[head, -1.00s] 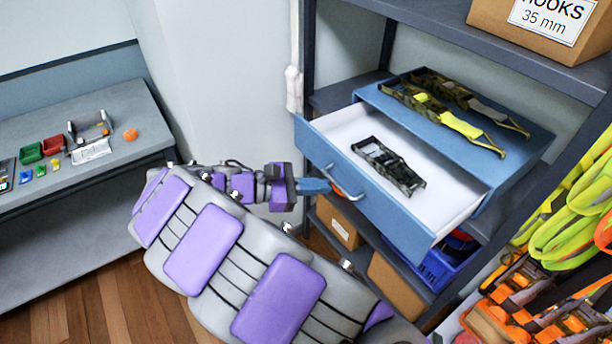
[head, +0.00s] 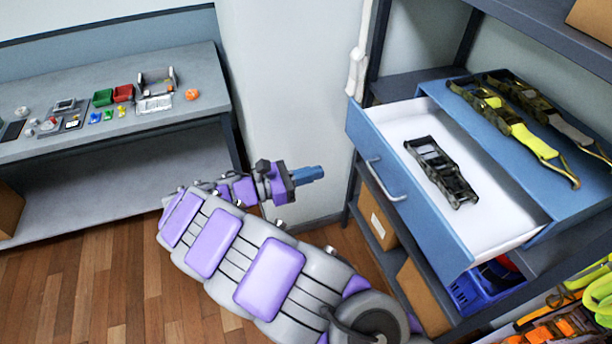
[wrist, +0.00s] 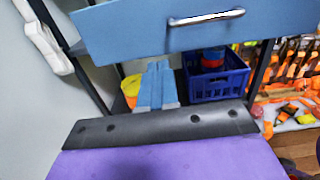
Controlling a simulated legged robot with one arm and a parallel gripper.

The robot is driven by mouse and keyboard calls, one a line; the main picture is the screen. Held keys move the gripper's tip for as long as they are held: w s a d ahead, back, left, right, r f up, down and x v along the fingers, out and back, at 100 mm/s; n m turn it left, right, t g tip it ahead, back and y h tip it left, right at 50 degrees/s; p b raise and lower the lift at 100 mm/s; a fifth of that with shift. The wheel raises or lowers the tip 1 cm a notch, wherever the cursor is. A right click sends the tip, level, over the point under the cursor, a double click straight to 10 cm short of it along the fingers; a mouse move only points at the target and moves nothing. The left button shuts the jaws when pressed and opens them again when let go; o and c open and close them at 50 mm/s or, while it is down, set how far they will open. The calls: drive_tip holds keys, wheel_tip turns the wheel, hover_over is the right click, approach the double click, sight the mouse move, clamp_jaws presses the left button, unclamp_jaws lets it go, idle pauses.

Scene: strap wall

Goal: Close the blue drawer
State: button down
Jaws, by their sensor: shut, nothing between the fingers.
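The blue drawer (head: 423,205) is pulled out of its blue cabinet (head: 520,125) on the shelf unit. A dark ratchet strap (head: 440,170) lies on its white floor. Its silver handle (head: 385,180) is on the front panel; the front and handle also show at the top of the wrist view (wrist: 140,28). My gripper (head: 318,173) is shut and empty, left of the drawer front and apart from it. In the wrist view its blue fingers (wrist: 157,85) lie below the drawer front's lower edge.
Two straps (head: 520,125) lie on the cabinet top. Below the drawer are a blue crate (head: 478,290) and cardboard boxes (head: 378,222). A grey shelf post (head: 368,120) stands left of the drawer. A grey bench (head: 110,130) with small items is at left. Wooden floor lies open between.

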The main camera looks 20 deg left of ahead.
sight(429, 152)
drive_tip(key=b+x, duration=0.2)
drive_tip(key=x, duration=0.8)
drive_tip(key=shift+s+d, duration=0.1)
drive_tip(key=p+x, duration=0.6)
drive_tip(key=x, duration=1.8)
drive_tip(key=shift+d, duration=0.2)
drive_tip(key=shift+w+d, duration=0.1)
drive_tip(key=shift+w, duration=0.1)
drive_tip(key=shift+r, duration=0.1)
